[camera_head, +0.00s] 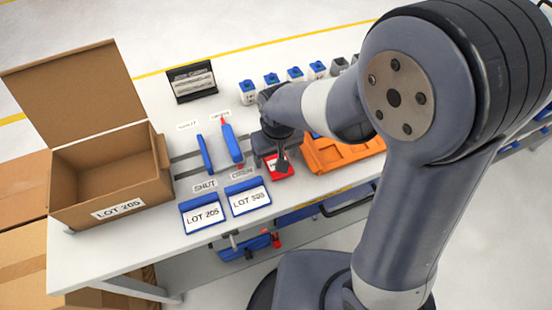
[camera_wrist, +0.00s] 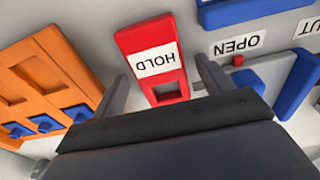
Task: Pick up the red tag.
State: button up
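The red tag (camera_wrist: 165,88) has a white label reading HOLD and a square hole near its lower end in the wrist view. It lies flat on the table, and in the head view the tag (camera_head: 279,174) is partly covered by my gripper (camera_head: 280,162). In the wrist view my gripper (camera_wrist: 163,70) is open. Its two fingers are on either side of the tag, with a visible gap on each side. I cannot tell how high the fingertips are above the table.
An orange tray (camera_head: 335,156) is close at the right of the tag. Blue stands reading LOT (camera_head: 247,199) are to the left. An open cardboard box (camera_head: 110,172) stands at the table's left end. Small blue-topped containers (camera_head: 271,85) line the back.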

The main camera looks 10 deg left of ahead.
jog(key=shift+r, duration=0.1)
jog(key=c, duration=1)
